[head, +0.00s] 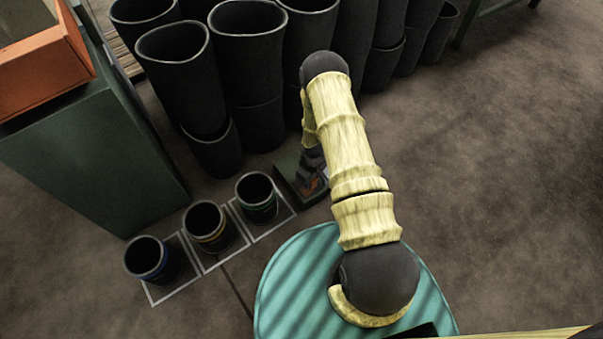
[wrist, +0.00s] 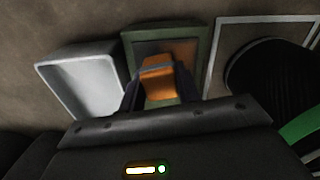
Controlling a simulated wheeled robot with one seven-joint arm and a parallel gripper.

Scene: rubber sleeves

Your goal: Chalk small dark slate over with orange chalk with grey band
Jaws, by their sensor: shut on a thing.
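My gripper (wrist: 158,88) is shut on the orange chalk (wrist: 158,80), which has a grey band across its upper part. The small dark slate (wrist: 145,48) lies under the chalk and has a green frame. Its face is dark at the left and orange-brown toward the right. I cannot tell whether the chalk touches it. In the head view, the slate (head: 288,172) shows beside the black sleeves, partly hidden by my gripper (head: 314,178) and arm. Its lower part is hidden by the gripper in the wrist view.
A pale grey tray (wrist: 82,68) stands left of the slate in the wrist view. Three banded black pots (head: 258,205) stand in white-outlined squares. Tall black sleeves (head: 247,55) crowd behind. A green cabinet (head: 90,155) with an orange box (head: 40,72) is at left. Floor at right is clear.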

